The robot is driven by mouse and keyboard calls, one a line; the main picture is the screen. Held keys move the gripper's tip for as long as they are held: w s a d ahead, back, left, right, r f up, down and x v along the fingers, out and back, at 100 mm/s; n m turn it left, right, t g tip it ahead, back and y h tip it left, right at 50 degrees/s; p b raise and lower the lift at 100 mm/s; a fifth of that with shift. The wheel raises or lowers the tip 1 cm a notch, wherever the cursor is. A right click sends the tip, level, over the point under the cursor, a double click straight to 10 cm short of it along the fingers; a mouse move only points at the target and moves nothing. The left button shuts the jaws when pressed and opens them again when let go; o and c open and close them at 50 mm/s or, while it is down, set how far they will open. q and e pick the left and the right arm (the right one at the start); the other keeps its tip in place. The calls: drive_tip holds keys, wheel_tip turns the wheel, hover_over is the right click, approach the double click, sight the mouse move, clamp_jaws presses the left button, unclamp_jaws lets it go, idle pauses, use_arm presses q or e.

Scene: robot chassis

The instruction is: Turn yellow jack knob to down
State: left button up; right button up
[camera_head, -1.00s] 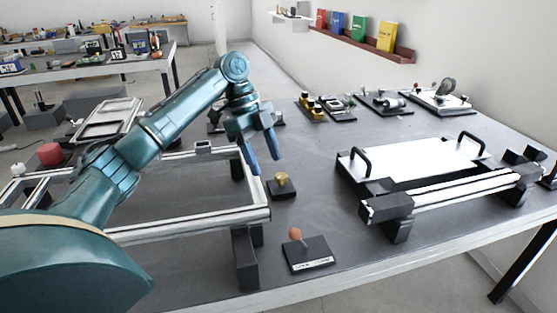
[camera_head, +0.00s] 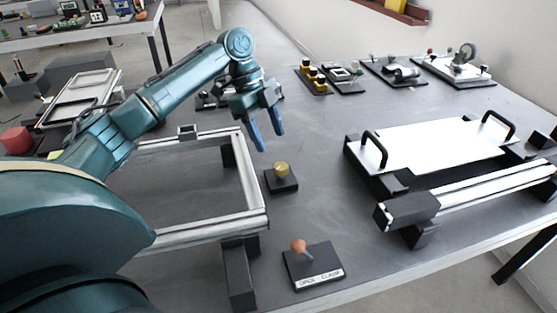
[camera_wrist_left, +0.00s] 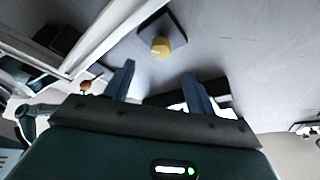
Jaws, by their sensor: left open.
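The yellow jack knob (camera_head: 281,169) stands on a small black square base (camera_head: 283,184) on the grey table, just right of a metal frame. My left gripper (camera_head: 267,142) is open and empty, with blue fingers pointing down. It is above and a little behind the knob, not touching it. In the left wrist view the yellow knob (camera_wrist_left: 161,47) shows beyond the open fingertips (camera_wrist_left: 158,70), on its dark base. Which way the knob is turned cannot be told. My right gripper is not in view.
A metal frame (camera_head: 246,178) stands left of the knob. An orange-topped lever (camera_head: 299,246) on a labelled black plate is in front. A white panel with black handles (camera_head: 437,145) is at right. Several small fixtures (camera_head: 314,80) stand at the back. Table between is clear.

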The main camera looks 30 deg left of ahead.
sight(280, 166)
use_arm(q)
drive_tip(key=x, duration=0.7)
drive_tip(key=shift+d+f+b, duration=0.2)
drive_tip(key=shift+f+b, duration=0.1)
drive_tip(key=shift+c, duration=0.2)
drive_tip(key=c, duration=0.9)
